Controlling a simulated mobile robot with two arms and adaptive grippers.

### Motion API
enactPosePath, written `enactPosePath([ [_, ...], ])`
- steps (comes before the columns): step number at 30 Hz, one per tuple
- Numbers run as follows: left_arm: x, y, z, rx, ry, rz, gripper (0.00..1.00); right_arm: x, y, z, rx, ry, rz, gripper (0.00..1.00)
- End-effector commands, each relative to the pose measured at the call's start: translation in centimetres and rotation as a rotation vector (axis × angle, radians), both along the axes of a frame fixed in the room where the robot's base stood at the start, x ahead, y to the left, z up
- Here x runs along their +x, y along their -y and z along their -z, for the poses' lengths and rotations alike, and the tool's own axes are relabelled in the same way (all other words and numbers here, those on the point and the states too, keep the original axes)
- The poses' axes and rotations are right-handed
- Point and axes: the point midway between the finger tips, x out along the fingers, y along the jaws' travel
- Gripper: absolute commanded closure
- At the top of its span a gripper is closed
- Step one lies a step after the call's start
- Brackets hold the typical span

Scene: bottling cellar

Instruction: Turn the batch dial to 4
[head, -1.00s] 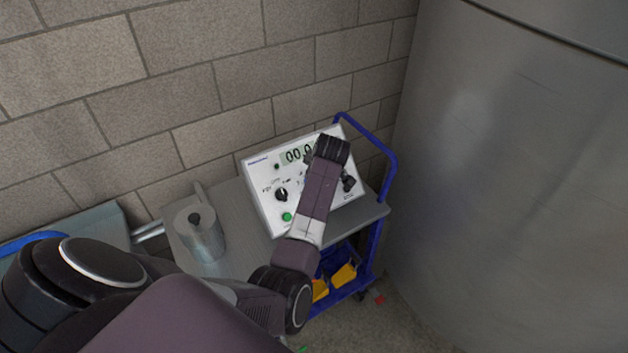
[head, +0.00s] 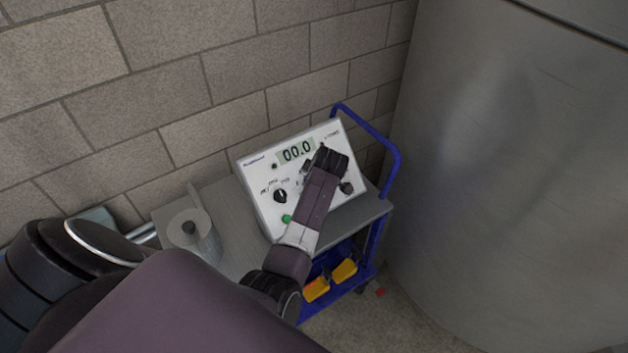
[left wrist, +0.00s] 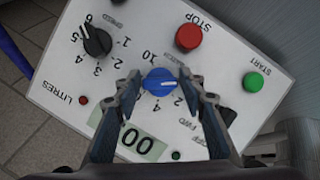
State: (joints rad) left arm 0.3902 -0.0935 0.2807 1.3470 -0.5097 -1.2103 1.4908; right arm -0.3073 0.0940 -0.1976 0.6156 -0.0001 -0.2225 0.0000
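The white control panel (head: 262,190) stands tilted on a grey cart. In the left wrist view it appears turned around, with a blue dial (left wrist: 160,82) near the middle. A pale mark shows on the dial's right part in that view. My left gripper (left wrist: 159,76) is open, with one finger on each side of the blue dial; contact cannot be told. In the head view my left gripper (head: 306,168) and wrist cover the panel's middle. My right gripper is out of view.
The panel has a black speed knob (left wrist: 97,40), a red STOP button (left wrist: 188,37), a green START button (left wrist: 253,82) and a display (head: 297,150) reading 00.0. A roll (head: 191,228) stands left on the cart (head: 366,212). A block wall is behind, a large grey tank (head: 490,180) right.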

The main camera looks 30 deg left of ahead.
Motion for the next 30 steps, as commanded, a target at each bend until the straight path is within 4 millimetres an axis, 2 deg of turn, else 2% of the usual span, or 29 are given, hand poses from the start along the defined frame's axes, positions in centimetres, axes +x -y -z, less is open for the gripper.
enactPosePath([
  [1,0.0,0.0,0.0,0.000,0.000,0.000,0.70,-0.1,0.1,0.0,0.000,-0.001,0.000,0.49],
  [7,0.0,-0.1,0.0,0.001,0.000,0.000,0.91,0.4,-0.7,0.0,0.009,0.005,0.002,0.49],
  [15,0.0,-0.1,0.0,0.011,-0.023,0.021,0.91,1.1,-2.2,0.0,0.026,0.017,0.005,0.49],
  [30,0.2,-0.2,-0.1,0.115,-0.272,0.263,0.91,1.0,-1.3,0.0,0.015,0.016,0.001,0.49],
])
